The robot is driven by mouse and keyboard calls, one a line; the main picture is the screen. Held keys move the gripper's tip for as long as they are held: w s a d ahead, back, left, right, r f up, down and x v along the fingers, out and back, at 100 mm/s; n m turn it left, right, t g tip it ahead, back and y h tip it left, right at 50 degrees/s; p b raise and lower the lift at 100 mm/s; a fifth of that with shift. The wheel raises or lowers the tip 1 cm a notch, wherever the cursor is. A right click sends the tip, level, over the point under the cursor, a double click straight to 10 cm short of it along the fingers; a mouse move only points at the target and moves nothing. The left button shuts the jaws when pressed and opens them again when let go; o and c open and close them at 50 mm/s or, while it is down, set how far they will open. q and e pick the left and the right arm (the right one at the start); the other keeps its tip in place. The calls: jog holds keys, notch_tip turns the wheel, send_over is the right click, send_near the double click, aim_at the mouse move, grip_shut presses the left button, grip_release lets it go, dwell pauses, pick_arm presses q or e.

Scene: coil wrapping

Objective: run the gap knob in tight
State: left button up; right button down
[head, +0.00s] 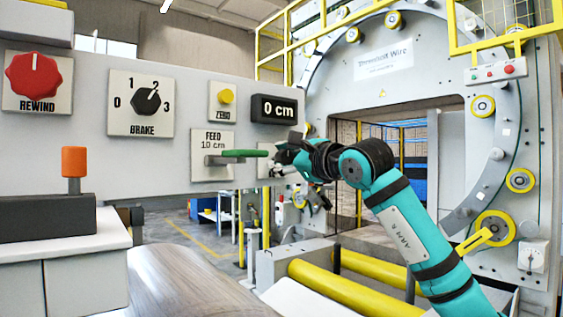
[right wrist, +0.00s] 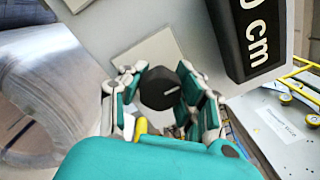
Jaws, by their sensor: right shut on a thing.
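The gap knob (right wrist: 160,88) is a dark faceted knob with a white pointer line, seen in the right wrist view. It stands on a pale plate (right wrist: 150,55) on the panel. My right gripper (right wrist: 166,92) has its fingers on both sides of the knob and is shut on it. In the head view the right gripper (head: 283,158) is at the panel's right end, right of the feed lever, and hides the knob and its label. My left gripper is out of view.
The grey panel (head: 90,160) also carries the red rewind knob (head: 34,76), the brake dial (head: 146,101), the yellow zero button (head: 226,97), a display reading 0 cm (head: 274,109) and the green feed lever (head: 244,153) close to my gripper. The ring machine (head: 480,130) stands behind my right arm.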

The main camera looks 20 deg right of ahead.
jog(key=shift+w+f, duration=0.1)
jog(key=shift+f, duration=0.25)
jog(key=c, duration=1.2)
grip_release()
jog(key=o, duration=0.3)
jog(key=shift+s+r, duration=0.15)
jog(key=shift+s, duration=0.05)
jog(key=shift+o, duration=0.2)
jog(key=shift+r, duration=0.1)
jog(key=v, duration=1.2)
jog(key=shift+w, duration=0.1)
